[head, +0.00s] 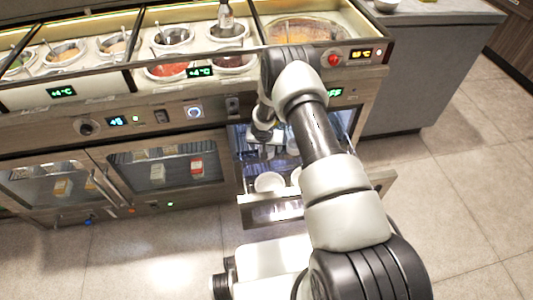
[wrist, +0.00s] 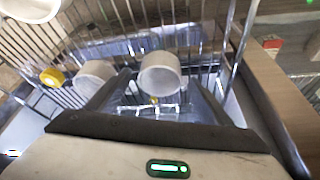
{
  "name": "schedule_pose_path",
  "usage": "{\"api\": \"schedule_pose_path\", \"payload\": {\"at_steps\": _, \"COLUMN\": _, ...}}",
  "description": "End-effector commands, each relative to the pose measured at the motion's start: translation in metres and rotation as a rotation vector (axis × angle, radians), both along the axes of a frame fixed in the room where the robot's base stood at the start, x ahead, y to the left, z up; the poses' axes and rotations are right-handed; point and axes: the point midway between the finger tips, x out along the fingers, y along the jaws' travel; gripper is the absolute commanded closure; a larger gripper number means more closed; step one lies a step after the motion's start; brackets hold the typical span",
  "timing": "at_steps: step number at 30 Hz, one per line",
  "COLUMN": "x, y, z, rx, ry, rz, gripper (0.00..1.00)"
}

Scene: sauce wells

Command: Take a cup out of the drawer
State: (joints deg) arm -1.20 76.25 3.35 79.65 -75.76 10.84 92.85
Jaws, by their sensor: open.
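The drawer (head: 277,212) stands open at the lower right of the counter front. Two white cups show in it in the head view, one on the left (head: 268,181) and one partly hidden by my arm (head: 296,176). In the wrist view a white cup (wrist: 160,72) appears between and beyond the fingertips of my gripper (wrist: 160,84). The gripper is open and holds nothing. Another white cup (wrist: 95,76) lies left of the left finger, with a small yellow item (wrist: 52,77) beside it. In the head view my arm partly hides the gripper over the drawer.
Wire bars (wrist: 185,37) and the drawer's side edge (wrist: 270,95) border the gripper's space. The counter (head: 160,115) with sauce wells overhangs the drawer's back. Glass-fronted cabinets (head: 165,168) stand left. Floor in front is clear.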

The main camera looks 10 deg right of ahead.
Motion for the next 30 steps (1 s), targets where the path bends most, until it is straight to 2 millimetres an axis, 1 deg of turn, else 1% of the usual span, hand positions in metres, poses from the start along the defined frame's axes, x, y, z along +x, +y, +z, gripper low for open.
{"api": "schedule_pose_path", "payload": {"at_steps": 7, "x": 0.001, "y": 0.0, "z": -0.001, "rx": -0.001, "ry": -0.001, "rz": 0.0, "gripper": 0.26}}
{"api": "schedule_pose_path", "payload": {"at_steps": 8, "x": 0.001, "y": 0.0, "z": -0.001, "rx": -0.001, "ry": -0.001, "rz": 0.0, "gripper": 0.29}}
{"api": "schedule_pose_path", "payload": {"at_steps": 15, "x": 0.001, "y": 0.0, "z": -0.001, "rx": 0.0, "ry": -0.001, "rz": 0.0, "gripper": 0.7}}
{"api": "schedule_pose_path", "payload": {"at_steps": 16, "x": 0.001, "y": 0.0, "z": -0.001, "rx": 0.0, "ry": -0.001, "rz": 0.0, "gripper": 0.72}}
{"api": "schedule_pose_path", "payload": {"at_steps": 24, "x": 0.002, "y": 0.0, "z": 0.001, "rx": -0.001, "ry": -0.002, "rz": 0.0, "gripper": 0.72}}
{"api": "schedule_pose_path", "payload": {"at_steps": 28, "x": 0.002, "y": 0.0, "z": 0.009, "rx": 0.0, "ry": -0.002, "rz": -0.001, "gripper": 0.72}}
{"api": "schedule_pose_path", "payload": {"at_steps": 30, "x": 0.002, "y": 0.0, "z": 0.017, "rx": -0.001, "ry": -0.002, "rz": 0.0, "gripper": 0.72}}
